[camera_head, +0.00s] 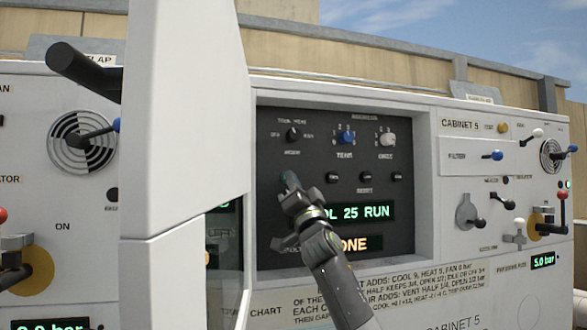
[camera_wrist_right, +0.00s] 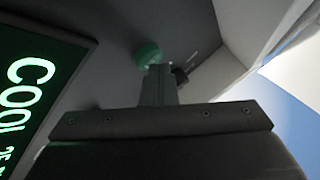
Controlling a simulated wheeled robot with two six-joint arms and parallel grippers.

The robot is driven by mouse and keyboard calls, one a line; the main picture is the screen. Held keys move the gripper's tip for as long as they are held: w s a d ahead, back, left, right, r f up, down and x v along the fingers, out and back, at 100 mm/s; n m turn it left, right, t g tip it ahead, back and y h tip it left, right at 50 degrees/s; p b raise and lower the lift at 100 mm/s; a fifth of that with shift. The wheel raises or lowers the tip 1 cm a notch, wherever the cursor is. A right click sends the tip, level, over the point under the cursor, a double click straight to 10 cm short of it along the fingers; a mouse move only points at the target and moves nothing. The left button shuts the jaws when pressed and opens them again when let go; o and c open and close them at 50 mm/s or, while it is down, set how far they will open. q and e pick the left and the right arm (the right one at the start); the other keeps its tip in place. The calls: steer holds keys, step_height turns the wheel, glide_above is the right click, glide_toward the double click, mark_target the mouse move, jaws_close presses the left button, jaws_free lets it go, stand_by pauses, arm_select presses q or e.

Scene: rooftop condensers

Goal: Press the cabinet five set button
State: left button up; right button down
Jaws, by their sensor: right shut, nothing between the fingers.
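The dark control panel (camera_head: 345,115) of cabinet five is set back in a pale housing, with a CABINET 5 label (camera_head: 461,124) to its right. A round green button (camera_wrist_right: 148,54) shows in the right wrist view, just past my fingertips. In the head view the green button (camera_head: 284,179) is mostly covered by my gripper, and I cannot read its label. My right gripper (camera_head: 291,185) is shut and empty, its tips at or very near the button; I cannot tell if they touch. My left gripper is not in view.
A white upright door (camera_head: 185,110) with a black handle (camera_head: 85,72) stands close at left. Knobs, including a blue one (camera_head: 346,138), and small black buttons sit right of my gripper. A display (camera_head: 365,212) reads "25 RUN", partly covered. Levers line the right side.

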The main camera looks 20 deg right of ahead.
stand_by(0.8)
steer(key=shift+s+a+f+p, duration=0.1)
steer(key=shift+s+a+p, duration=0.1)
steer(key=shift+s+p, duration=0.75)
steer(key=shift+w, duration=0.3)
steer(key=s+p, duration=0.3)
steer(key=s, duration=0.1)
steer(key=shift+s+f+p, duration=0.1)
steer(key=shift+s+p, duration=0.2)
steer(key=shift+p, duration=0.1)
steer(key=shift+d+f, duration=0.1)
